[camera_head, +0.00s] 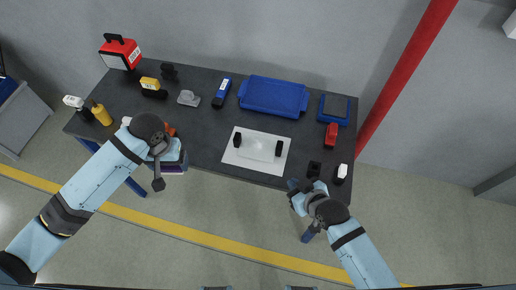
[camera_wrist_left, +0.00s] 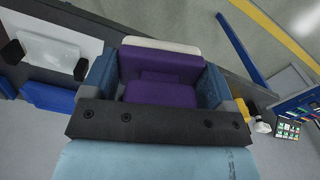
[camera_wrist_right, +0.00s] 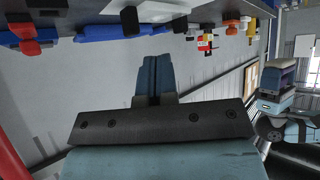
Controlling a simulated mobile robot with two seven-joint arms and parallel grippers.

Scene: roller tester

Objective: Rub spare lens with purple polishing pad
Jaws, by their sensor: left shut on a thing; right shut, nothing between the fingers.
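The purple polishing pad (camera_wrist_left: 160,75) has a pale strip along its far edge. My left gripper (camera_wrist_left: 155,90) is shut on it, with blue fingers on both sides. In the head view the left gripper (camera_head: 172,158) holds the pad (camera_head: 176,168) by the table's front edge, left of centre. A clear plate, which may be the spare lens (camera_head: 258,146), lies between two black blocks on a white sheet (camera_head: 238,160). It also shows in the left wrist view (camera_wrist_left: 48,50). The pad is apart from it. My right gripper (camera_wrist_right: 155,78) is shut and empty near the table's front right.
The dark table (camera_head: 205,135) holds a blue tray (camera_head: 273,95), a blue frame (camera_head: 335,108), a red item (camera_head: 331,135), a grey item (camera_head: 188,98), a red-and-white box (camera_head: 119,52) and bottles at the left. A red post (camera_head: 405,80) stands behind the right end.

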